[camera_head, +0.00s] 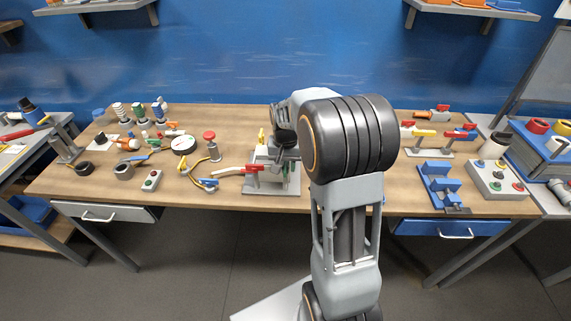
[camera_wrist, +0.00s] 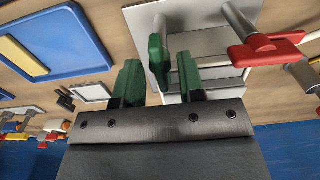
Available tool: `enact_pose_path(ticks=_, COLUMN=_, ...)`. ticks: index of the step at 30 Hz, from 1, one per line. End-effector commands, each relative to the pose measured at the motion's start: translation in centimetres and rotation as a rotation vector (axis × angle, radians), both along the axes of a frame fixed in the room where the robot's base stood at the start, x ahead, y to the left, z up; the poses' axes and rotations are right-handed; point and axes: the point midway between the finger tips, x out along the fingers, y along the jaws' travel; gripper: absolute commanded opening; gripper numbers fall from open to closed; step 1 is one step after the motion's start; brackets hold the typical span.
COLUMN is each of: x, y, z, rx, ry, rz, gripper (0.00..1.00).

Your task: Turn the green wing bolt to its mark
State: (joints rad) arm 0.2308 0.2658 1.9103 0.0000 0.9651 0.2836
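The green wing bolt (camera_wrist: 158,58) shows in the wrist view at upper centre, a dark green wing on a grey metal shaft beside a pale grey stepped fixture (camera_wrist: 210,72). My gripper (camera_wrist: 158,78) has two green-padded fingers, spread apart. The wing lies between the fingers in the picture, with a visible gap on each side; I cannot tell how deep it sits between them. No mark for the bolt can be made out. In the head view my arm hides the bolt and most of the gripper; the grey fixture base (camera_head: 280,185) shows beside the arm.
A red handle (camera_wrist: 265,50) on a grey pipe stands close to the right finger in the wrist view. A blue tray (camera_wrist: 82,62) lies at left. On the wooden bench (camera_head: 220,120), a red knob (camera_head: 209,136) and blue bracket (camera_head: 440,185) stand either side.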

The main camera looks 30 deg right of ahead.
Motion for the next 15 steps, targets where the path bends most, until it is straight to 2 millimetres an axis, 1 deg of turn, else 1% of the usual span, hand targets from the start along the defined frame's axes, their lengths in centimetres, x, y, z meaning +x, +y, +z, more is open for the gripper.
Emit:
enact_pose_path(ticks=1, x=0.0, y=0.0, z=0.0, rx=0.0, ry=0.0, rz=0.0, gripper=0.34)
enact_pose_path(ticks=2, x=0.0, y=0.0, z=0.01, rx=0.0, ry=0.0, rz=0.0, gripper=0.31)
enact_pose_path(ticks=9, x=0.0, y=0.0, z=0.02, rx=0.0, ry=0.0, rz=0.0, gripper=0.08)
enact_pose_path(ticks=12, x=0.0, y=0.0, z=0.03, rx=0.0, ry=0.0, rz=0.0, gripper=0.0)
enact_pose_path(ticks=15, x=0.0, y=0.0, z=0.03, rx=0.0, ry=0.0, rz=0.0, gripper=0.0)
